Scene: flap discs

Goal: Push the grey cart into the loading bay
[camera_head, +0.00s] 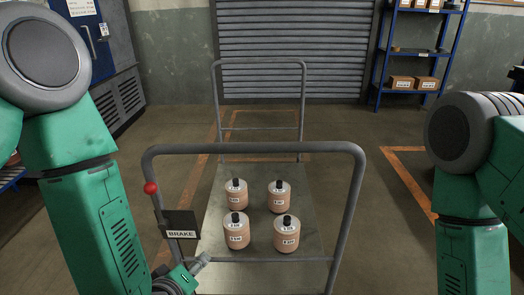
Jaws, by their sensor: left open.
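The grey cart (258,148) stands right in front of me, with its near handle across the middle of the view. Its flat deck (262,212) carries several upright pinkish containers with black caps and labels. A brake lever with a red knob (150,187) rises at the cart's left side, above a dark plate marked BRAKE (181,233). The loading bay is probably the orange floor outline (262,110) before the shutter, beyond the cart. My left gripper (204,258) is open, low beside the cart's left near corner, below the BRAKE plate. My right gripper is out of view.
A grey roller shutter (294,50) closes the far wall. A blue shelf rack (415,55) with boxes stands back right, and a blue cabinet (88,35) at the left. Another orange floor line (405,175) lies to the right. The floor between cart and shutter looks clear.

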